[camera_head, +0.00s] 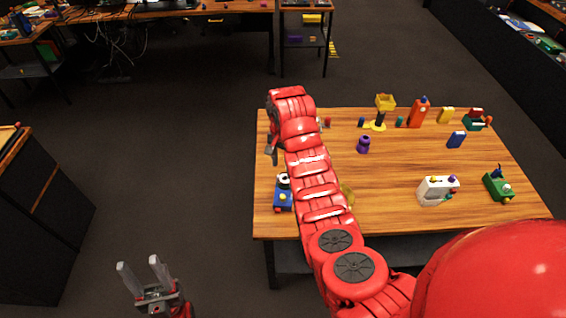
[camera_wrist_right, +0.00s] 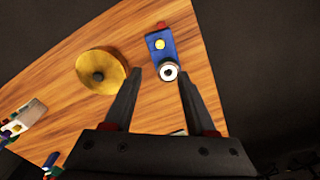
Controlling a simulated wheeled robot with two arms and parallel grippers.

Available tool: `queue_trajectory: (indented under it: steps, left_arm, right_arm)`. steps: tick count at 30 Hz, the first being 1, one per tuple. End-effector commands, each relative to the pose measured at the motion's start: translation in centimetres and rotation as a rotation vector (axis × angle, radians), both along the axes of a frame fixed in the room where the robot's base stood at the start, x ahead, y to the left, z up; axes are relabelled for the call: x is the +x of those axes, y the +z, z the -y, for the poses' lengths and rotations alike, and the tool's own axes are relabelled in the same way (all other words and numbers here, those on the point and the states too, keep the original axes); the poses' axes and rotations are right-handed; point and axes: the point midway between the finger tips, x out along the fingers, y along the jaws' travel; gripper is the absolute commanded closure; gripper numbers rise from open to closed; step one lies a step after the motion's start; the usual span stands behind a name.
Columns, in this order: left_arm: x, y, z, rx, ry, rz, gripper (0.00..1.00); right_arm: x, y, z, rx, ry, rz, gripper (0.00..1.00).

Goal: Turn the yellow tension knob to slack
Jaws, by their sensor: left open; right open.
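A blue trackball panel (camera_head: 284,199) stands at the left edge of the table, partly beside my right arm. It also shows in the right wrist view (camera_wrist_right: 164,54) with a yellow knob (camera_wrist_right: 160,44), a white ringed ball (camera_wrist_right: 168,71) and a red part (camera_wrist_right: 161,26) at its far end. My right gripper (camera_wrist_right: 160,74) is open and empty; its fingers point toward the panel, with the white ball between the fingertips in the picture and the knob beyond them. I cannot tell the height gap. My left gripper (camera_head: 138,265) is open and empty, over the floor left of the table.
A gold disc (camera_wrist_right: 100,73) lies left of the panel in the wrist view, partly hidden by my arm in the head view (camera_head: 347,196). A white device (camera_head: 436,192), a green device (camera_head: 497,187) and a purple piece (camera_head: 364,145) stand further right. The table (camera_head: 390,215) has bare wood between them.

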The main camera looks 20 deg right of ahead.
Motion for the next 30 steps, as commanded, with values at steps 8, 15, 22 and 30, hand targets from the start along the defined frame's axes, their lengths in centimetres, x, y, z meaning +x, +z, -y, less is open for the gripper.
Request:
queue_trajectory:
  steps: [8, 15, 22, 30]
  left_arm:
    - [0.0, -1.5, 0.0, 0.000, 0.000, 0.000, 0.50]
    - [0.0, -3.2, 0.0, 0.000, 0.000, 0.000, 0.50]
    - [0.0, -3.6, 0.0, 0.000, 0.000, 0.000, 0.50]
    - [0.0, -4.7, 0.0, 0.000, 0.000, 0.000, 0.50]
  right_arm:
    - [0.1, -0.4, -0.1, -0.006, 0.301, -0.004, 0.44]
    - [0.1, -0.2, 0.0, -0.005, 0.850, -0.004, 0.44]
    - [-0.1, -0.3, 0.0, -0.001, 1.048, -0.001, 0.44]
    - [-0.1, -4.1, 0.1, 0.003, 1.049, -0.003, 0.44]
